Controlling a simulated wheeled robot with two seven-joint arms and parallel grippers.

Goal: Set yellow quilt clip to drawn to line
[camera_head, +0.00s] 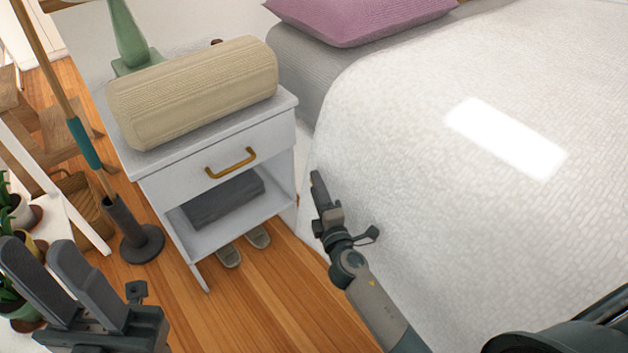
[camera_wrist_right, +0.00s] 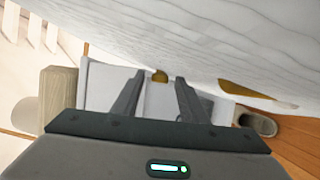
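I cannot make out a yellow quilt clip for certain. The white quilt (camera_head: 430,200) covers the bed at the right; its underside or edge fills the top of the right wrist view (camera_wrist_right: 200,35). My right gripper (camera_head: 318,183) is beside the quilt's near-left edge, in front of the nightstand. In the right wrist view its fingers (camera_wrist_right: 160,92) are apart and empty. A small yellow piece (camera_wrist_right: 160,76) shows between the fingertips; it may be the drawer handle. A golden-brown strip (camera_wrist_right: 245,90) shows under the quilt edge; I cannot tell what it is. My left gripper (camera_head: 36,250) is open and empty at lower left.
A white nightstand (camera_head: 240,135) with a brass drawer handle (camera_head: 231,163) carries a beige bolster (camera_head: 195,90). A pole on a dark base (camera_head: 142,243) and potted plants (camera_head: 18,210) stand left. Slippers (camera_head: 258,237) lie below. The wooden floor (camera_head: 270,300) in front is clear.

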